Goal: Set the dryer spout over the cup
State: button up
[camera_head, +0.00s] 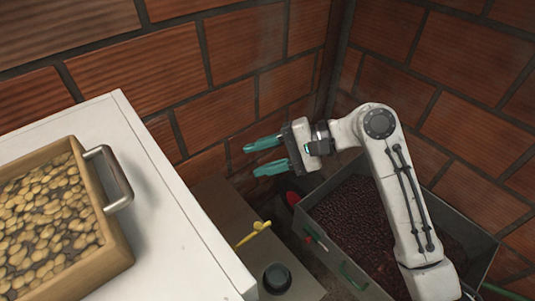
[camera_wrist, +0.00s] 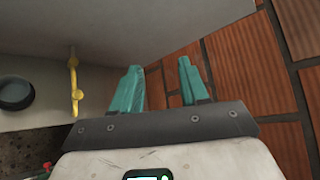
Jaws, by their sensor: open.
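A small dark round cup (camera_head: 277,279) stands on the grey-brown surface below the white cabinet's right side; it also shows at the left of the wrist view (camera_wrist: 15,93). A thin yellow piece with a knob (camera_head: 254,233), which looks like the spout, lies behind the cup and a little to its left in the head view. It shows in the wrist view too (camera_wrist: 75,82), beside the cup and apart from it. My gripper (camera_head: 252,159) has teal fingers, open and empty, well above the yellow piece, near the brick wall. Both fingers show in the wrist view (camera_wrist: 159,66).
A white cabinet (camera_head: 170,205) carries a wooden box (camera_head: 118,240) of pale beans with a metal handle (camera_head: 110,178). A grey metal bin (camera_head: 468,222) of dark red beans stands below my arm. Brick walls close off the back and right.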

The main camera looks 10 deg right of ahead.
jog(key=shift+s+d+r+n+g+h, duration=0.15)
jog(key=shift+s+r+n+h, duration=0.25)
jog(key=shift+n+h, duration=0.4)
jog(key=shift+s+d+r+n+g+h, duration=0.1)
jog(key=shift+s+r+n+h, duration=0.2)
jog(key=shift+n+h, duration=0.45)
jog(key=shift+s+d+r+n+g+h, duration=0.15)
jog(key=shift+s+r+n+h, duration=0.25)
jog(key=shift+n, duration=0.55)
